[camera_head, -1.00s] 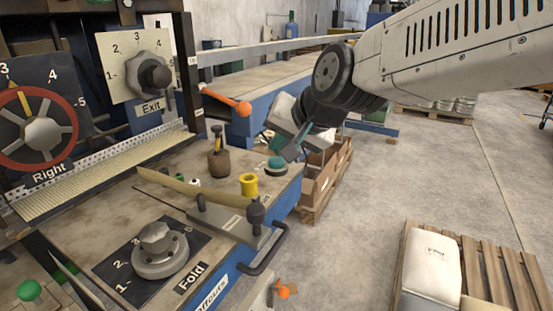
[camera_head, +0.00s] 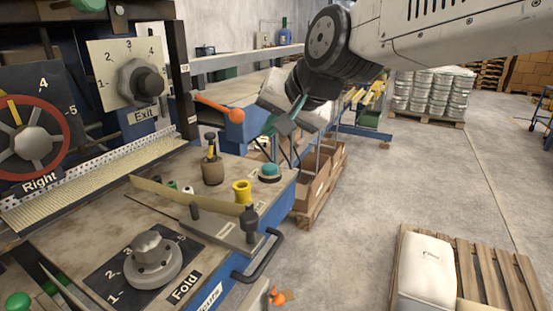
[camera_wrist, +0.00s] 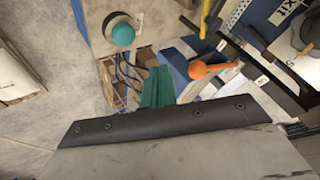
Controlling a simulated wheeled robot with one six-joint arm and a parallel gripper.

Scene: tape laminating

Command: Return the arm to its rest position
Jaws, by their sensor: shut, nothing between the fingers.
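My arm reaches in from the upper right in the head view. My gripper (camera_head: 270,125) is above and beyond the right edge of the machine table (camera_head: 75,235), apart from the teal button (camera_head: 269,171). In the wrist view, the teal fingers of my gripper (camera_wrist: 157,86) are together with nothing between them. The teal button also shows in the wrist view (camera_wrist: 123,34), to the upper left of the fingers. The orange-knobbed lever (camera_head: 234,115) shows to the left of my gripper in the head view, and to the right of the fingers in the wrist view (camera_wrist: 201,70).
On the machine are the Exit dial (camera_head: 141,83), the Right dial (camera_head: 34,143), the Fold dial (camera_head: 152,260) and a yellow spool (camera_head: 242,191). Cardboard boxes (camera_head: 317,185) stand beside it. A pallet with a white sack (camera_head: 425,270) is at lower right; open floor lies between.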

